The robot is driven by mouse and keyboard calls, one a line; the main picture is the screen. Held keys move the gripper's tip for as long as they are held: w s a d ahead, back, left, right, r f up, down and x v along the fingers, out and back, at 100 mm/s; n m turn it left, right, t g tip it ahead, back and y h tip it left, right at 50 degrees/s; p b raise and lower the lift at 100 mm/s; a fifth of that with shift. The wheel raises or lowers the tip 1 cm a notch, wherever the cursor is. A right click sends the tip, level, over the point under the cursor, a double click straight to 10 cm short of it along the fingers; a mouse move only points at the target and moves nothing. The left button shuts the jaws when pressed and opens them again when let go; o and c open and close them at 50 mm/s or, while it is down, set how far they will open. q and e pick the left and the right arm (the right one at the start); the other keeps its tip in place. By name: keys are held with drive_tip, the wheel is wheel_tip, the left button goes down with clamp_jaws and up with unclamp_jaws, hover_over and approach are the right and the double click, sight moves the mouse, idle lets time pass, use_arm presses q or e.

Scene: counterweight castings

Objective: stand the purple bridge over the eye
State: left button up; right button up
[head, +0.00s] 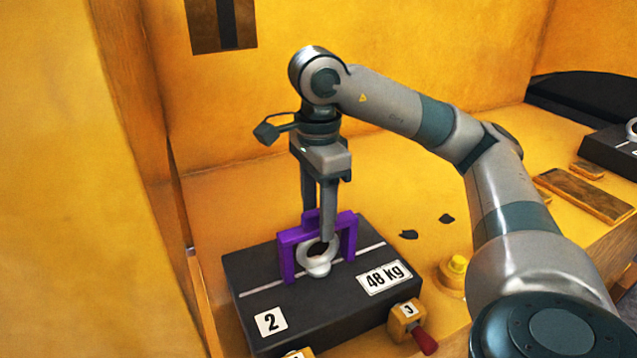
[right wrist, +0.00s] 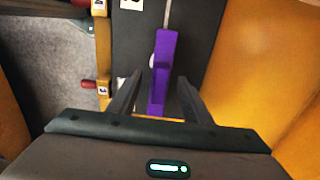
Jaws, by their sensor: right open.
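The purple bridge (head: 287,246) stands upright on a dark casting (head: 330,305) labelled "2" and "48 kg". Its two legs rest on the casting's top, one on each side of the pale ring-shaped eye (head: 318,262), and its beam passes over the eye. My right gripper (head: 318,228) points down at the bridge's top with its fingers apart. In the right wrist view the purple bridge (right wrist: 163,65) lies between the open fingers (right wrist: 160,92), with a gap visible on both sides. My left gripper is not in view.
A yellow block labelled "3" with a red handle (head: 424,341) sits at the casting's front right. A yellow button (head: 456,266) stands to the right. Small dark scraps (head: 409,235) lie on the yellow surface behind. Another dark casting (head: 612,150) is at the far right.

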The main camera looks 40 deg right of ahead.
drive_tip(key=shift+w+a+r, duration=0.1)
drive_tip(key=shift+r, duration=0.3)
wheel_tip(320, 180, up, 6)
drive_tip(key=shift+r+p, duration=0.25)
drive_tip(key=shift+p, duration=0.5)
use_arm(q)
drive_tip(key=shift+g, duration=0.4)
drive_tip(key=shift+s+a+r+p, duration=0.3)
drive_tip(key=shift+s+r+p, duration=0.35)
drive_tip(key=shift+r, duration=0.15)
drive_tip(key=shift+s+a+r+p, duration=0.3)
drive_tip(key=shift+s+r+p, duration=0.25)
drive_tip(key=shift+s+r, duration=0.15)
use_arm(e)
wheel_tip(320, 180, up, 10)
drive_tip(key=shift+r, duration=0.1)
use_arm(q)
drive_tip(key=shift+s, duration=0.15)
use_arm(e)
drive_tip(key=shift+s, duration=0.2)
